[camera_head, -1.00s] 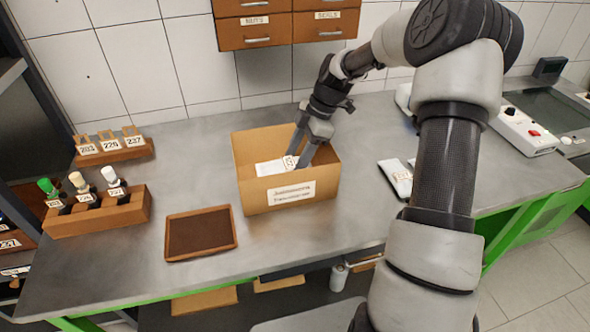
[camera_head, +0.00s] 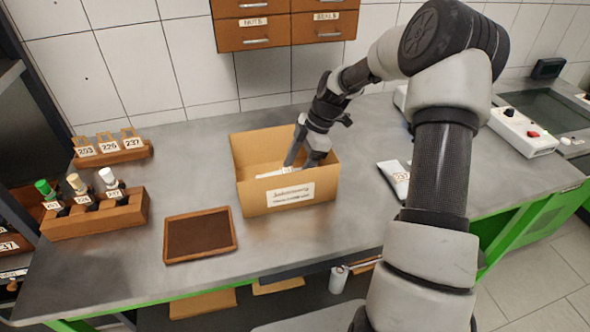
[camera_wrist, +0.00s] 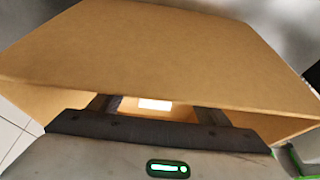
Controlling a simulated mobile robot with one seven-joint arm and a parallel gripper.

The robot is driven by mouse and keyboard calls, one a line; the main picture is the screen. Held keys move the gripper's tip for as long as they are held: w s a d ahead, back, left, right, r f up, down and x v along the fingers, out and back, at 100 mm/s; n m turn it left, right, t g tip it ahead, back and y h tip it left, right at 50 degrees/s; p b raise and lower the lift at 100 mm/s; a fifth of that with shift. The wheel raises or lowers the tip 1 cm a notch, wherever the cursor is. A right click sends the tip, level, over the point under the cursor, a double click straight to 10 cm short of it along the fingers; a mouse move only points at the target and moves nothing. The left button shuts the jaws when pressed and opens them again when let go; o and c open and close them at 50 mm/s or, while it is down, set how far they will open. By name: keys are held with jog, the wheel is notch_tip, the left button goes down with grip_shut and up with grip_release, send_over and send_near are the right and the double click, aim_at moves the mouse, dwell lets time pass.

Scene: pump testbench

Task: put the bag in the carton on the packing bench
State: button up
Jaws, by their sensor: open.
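The open carton (camera_head: 250,198) stands on the packing bench, with a white label on its front. My gripper (camera_head: 301,162) reaches down into it, with its fingers apart. A white item (camera_head: 272,174), which looks like the bag, lies low inside the carton, next to the fingers; the front wall hides most of it. A small white patch (camera_wrist: 155,104) shows between the fingers in the wrist view, below the cardboard wall (camera_wrist: 150,50). I cannot tell whether the fingers touch it. Another white bag (camera_head: 395,176) with a label lies on the bench to the right, partly behind my arm.
A brown tray (camera_head: 200,234) lies left of the carton. A wooden rack with bottles (camera_head: 98,219) and a rack with numbered tags (camera_head: 112,155) stand at the far left. A white control box (camera_head: 522,133) is at the right. Drawers (camera_head: 285,25) hang above the carton.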

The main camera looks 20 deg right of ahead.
jog(key=p+v, duration=0.1)
jog(key=v, duration=1.1)
jog(key=shift+r, duration=0.2)
dwell(0.9)
